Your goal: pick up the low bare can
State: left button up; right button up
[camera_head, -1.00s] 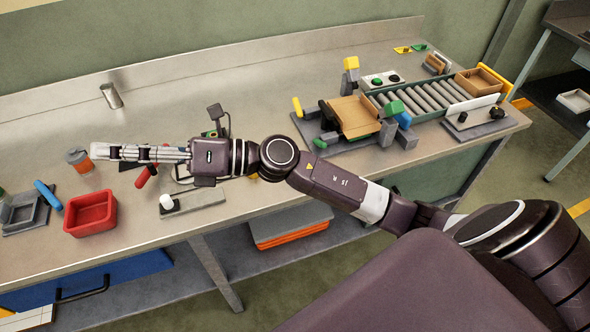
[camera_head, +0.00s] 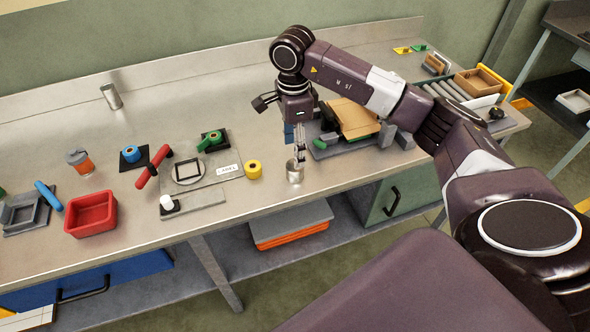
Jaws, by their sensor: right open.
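A short bare metal can (camera_head: 295,176) stands upright near the front edge of the workbench, right of a yellow tape roll. My right gripper (camera_head: 299,156) points straight down at the can's top. Its fingers are open and seen nearly edge-on. I cannot tell whether they touch the can or reach around its rim. A taller bare metal can (camera_head: 112,97) stands at the back left of the bench. My left gripper is not in view.
The yellow tape roll (camera_head: 253,169) and a label plate (camera_head: 228,172) lie left of the short can. A red bin (camera_head: 91,214) stands at the left. The back middle of the bench is clear.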

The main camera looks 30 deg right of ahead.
aim_at(295, 171)
jog(key=shift+s+f+p, duration=0.1)
jog(key=shift+f+p, duration=0.2)
jog(key=shift+f, duration=0.6)
jog(key=shift+f+p, duration=0.4)
notch_tip(295, 171, down, 3)
jog(key=shift+s+f+p, duration=0.15)
jog(key=shift+p, duration=0.75)
jog(key=shift+f, duration=0.5)
jog(key=c, duration=1.3)
